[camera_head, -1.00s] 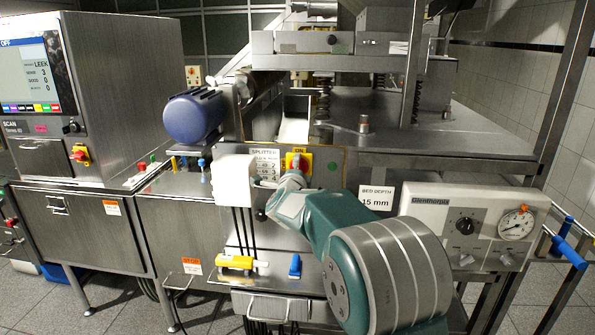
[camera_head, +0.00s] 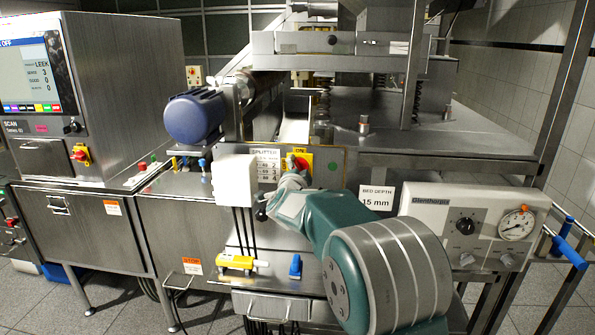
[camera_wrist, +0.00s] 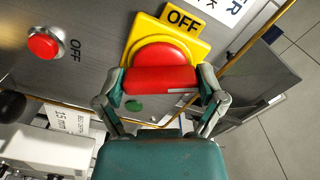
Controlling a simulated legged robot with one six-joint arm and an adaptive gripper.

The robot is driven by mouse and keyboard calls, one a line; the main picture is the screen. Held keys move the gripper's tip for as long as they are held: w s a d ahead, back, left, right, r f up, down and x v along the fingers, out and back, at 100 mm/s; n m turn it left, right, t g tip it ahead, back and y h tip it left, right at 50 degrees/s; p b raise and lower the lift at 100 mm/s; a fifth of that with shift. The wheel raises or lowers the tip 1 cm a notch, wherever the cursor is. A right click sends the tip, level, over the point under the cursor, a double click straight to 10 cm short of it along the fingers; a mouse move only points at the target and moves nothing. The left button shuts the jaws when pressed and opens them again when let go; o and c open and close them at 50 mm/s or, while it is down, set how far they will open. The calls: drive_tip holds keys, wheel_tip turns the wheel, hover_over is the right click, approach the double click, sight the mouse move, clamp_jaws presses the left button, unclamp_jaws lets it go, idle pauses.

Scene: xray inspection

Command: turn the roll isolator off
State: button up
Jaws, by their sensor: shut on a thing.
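A rotary isolator with a yellow plate (camera_head: 305,160) and a red handle (camera_head: 291,163) sits on the steel panel under the "SPLITTER" label. In the wrist view its round red knob (camera_wrist: 160,56) and red grip bar (camera_wrist: 160,80) are close up, with a yellow "OFF" tag (camera_wrist: 183,18) at the plate's edge. My gripper (camera_wrist: 161,84) is shut on the red handle, one finger at each end of the bar. In the head view my gripper (camera_head: 288,182) and arm cover the handle's lower part. The label above the plate there appears to read "ON".
A "BED DEPTH 15 mm" sign (camera_head: 376,197) and a Glenthorpe control panel (camera_head: 470,225) are to the right.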

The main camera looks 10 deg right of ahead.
drive_tip(key=n, duration=0.6)
drive_tip(key=shift+f+n, duration=0.25)
drive_tip(key=shift+n, duration=0.05)
drive_tip(key=n, duration=0.5)
drive_tip(key=shift+n, duration=0.4)
drive_tip(key=o, duration=0.8)
drive_tip(key=shift+r, duration=0.1)
drive_tip(key=shift+s+a+r, duration=0.1)
drive_tip(key=v, duration=1.1)
drive_tip(key=shift+s+a, duration=0.2)
drive_tip(key=shift+s, duration=0.1)
